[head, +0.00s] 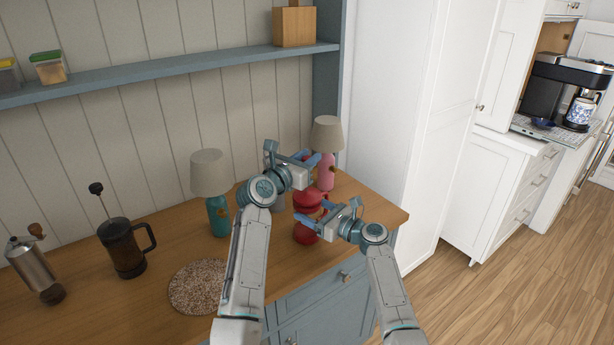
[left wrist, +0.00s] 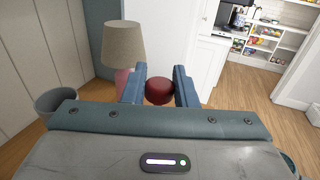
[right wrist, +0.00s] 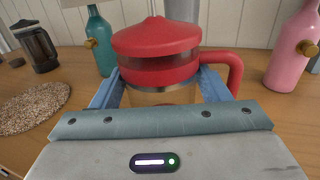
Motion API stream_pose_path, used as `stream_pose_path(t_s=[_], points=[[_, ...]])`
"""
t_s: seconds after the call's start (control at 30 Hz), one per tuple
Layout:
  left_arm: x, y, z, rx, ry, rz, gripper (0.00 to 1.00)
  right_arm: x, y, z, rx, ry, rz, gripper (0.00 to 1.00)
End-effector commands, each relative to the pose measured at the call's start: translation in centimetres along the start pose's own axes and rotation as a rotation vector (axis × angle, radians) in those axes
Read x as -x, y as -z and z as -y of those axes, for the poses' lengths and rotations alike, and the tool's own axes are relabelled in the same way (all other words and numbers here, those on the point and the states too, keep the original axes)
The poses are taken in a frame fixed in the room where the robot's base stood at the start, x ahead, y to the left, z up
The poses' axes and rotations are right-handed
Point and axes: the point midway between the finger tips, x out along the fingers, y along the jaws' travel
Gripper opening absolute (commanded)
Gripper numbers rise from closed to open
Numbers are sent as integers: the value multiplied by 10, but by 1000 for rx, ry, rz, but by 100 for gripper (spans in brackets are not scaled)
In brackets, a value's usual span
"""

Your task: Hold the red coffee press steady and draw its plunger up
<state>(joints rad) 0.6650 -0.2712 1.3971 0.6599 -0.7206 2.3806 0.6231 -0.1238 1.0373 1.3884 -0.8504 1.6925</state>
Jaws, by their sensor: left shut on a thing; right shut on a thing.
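The red coffee press (head: 307,236) stands near the counter's right end, partly hidden by my grippers in the head view. In the right wrist view its domed red lid (right wrist: 155,37), red handle (right wrist: 236,68) and the thin plunger rod (right wrist: 153,8) above the lid show. My right gripper (head: 328,225) is shut on the red coffee press, its fingers on both sides of the body below the rim. My left gripper (head: 306,162) is higher, above the press. It is shut on the round dark red plunger knob (left wrist: 159,91), which sits between its fingertips in the left wrist view.
A pink bottle lamp (head: 326,172) stands close behind the press. A teal lamp (head: 217,214), a woven mat (head: 200,286), a dark coffee press (head: 123,248) and a grinder (head: 33,268) are farther left. A grey cup (left wrist: 57,103) shows in the left wrist view.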

Motion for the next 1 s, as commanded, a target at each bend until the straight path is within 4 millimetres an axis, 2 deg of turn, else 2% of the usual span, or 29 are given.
stream_pose_path(t_s=[0.03, 0.1, 0.4, 0.43, 0.5, 0.83, 1.0], points=[[0, -10, 0, -3, -2, 7, 0, 0, 2, -1, -1, -1, -2, 37], [0, -14, -1, -3, -3, 6, 0, 0, 2, -1, -2, -2, -2, 37], [0, -17, -1, -2, -4, 8, 0, 1, 4, -1, -2, -1, -5, 37], [0, -17, -1, -2, -3, 8, 31, 1, 4, -1, -2, -1, -5, 37], [0, -16, 0, -2, -3, 7, 45, 1, 4, -1, -3, -1, -5, 38], [2, -13, 0, -1, -3, 3, 46, 0, 3, -1, -3, -1, -3, 37], [19, -13, 0, 0, -3, 3, 46, 0, 2, -1, -2, -1, -3, 37]])
